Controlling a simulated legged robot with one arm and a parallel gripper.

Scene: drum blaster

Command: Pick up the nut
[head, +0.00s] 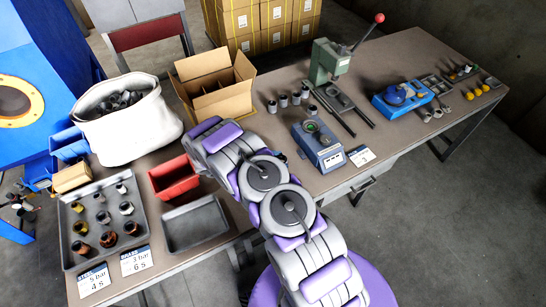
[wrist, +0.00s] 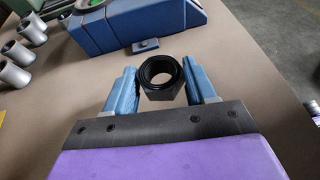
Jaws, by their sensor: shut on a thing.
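The nut (wrist: 161,95) is a dark, hex-sided ring with a wide round hole, seen in the wrist view just ahead of the gripper's base. My gripper (wrist: 159,76) has its two blue fingers on either side of the nut and is shut on it. I cannot tell whether the nut rests on the table or is held slightly above it. In the head view my arm crosses the table's front edge. The fingers and the nut cannot be made out there.
The blue device (head: 318,143) is near the arm, with grey cylinders (head: 283,101) and a green lever press (head: 330,62) behind it. A cardboard box (head: 222,102), red bin (head: 172,185), empty grey tray (head: 195,226) and white sack (head: 135,135) stand left.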

